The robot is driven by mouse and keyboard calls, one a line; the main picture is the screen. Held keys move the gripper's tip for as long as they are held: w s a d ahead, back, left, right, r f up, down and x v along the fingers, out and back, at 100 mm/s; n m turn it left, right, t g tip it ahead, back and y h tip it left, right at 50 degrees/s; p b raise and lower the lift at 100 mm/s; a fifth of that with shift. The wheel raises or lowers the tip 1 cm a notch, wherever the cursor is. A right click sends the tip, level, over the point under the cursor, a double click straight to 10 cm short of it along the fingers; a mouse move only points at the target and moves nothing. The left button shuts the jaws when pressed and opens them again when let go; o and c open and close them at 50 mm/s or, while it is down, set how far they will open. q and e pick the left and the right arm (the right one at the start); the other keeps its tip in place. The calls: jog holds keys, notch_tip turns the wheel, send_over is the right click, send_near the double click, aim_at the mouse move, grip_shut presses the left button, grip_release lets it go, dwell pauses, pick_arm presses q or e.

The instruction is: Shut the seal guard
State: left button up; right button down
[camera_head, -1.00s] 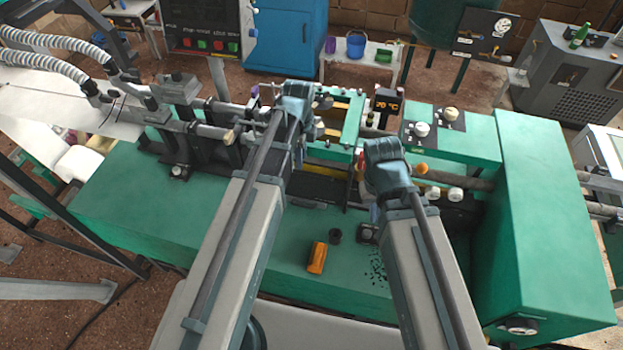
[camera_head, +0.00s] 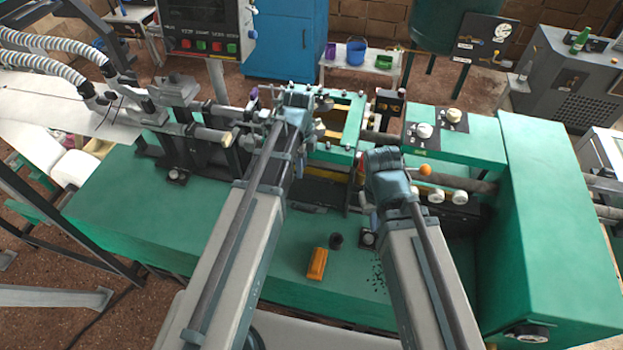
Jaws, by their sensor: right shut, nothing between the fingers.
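A green frame with open windows, which looks like the seal guard (camera_head: 352,132), sits at the middle of the green machine. I cannot tell clearly whether it is raised or down. My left gripper (camera_head: 308,98) is at the frame's left edge, close to or touching it; its fingers are too small and hidden to tell whether they are open. My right gripper (camera_head: 366,165) is shut and empty, low in front of the frame's right side. The wrist hides most of its fingers.
A display box (camera_head: 389,107) and a knob panel (camera_head: 437,128) stand right of the frame. Rollers and black brackets (camera_head: 205,150) stand left. The front-left deck is clear.

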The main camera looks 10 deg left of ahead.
pick_arm(q)
jog(key=shift+f+b, duration=1)
jog(key=shift+f, duration=0.25)
grip_shut()
dwell(0.9)
jog(key=shift+r, duration=0.3)
jog(key=shift+r+p, duration=3.35)
jog(key=shift+p, duration=0.25)
jog(key=shift+w, duration=0.1)
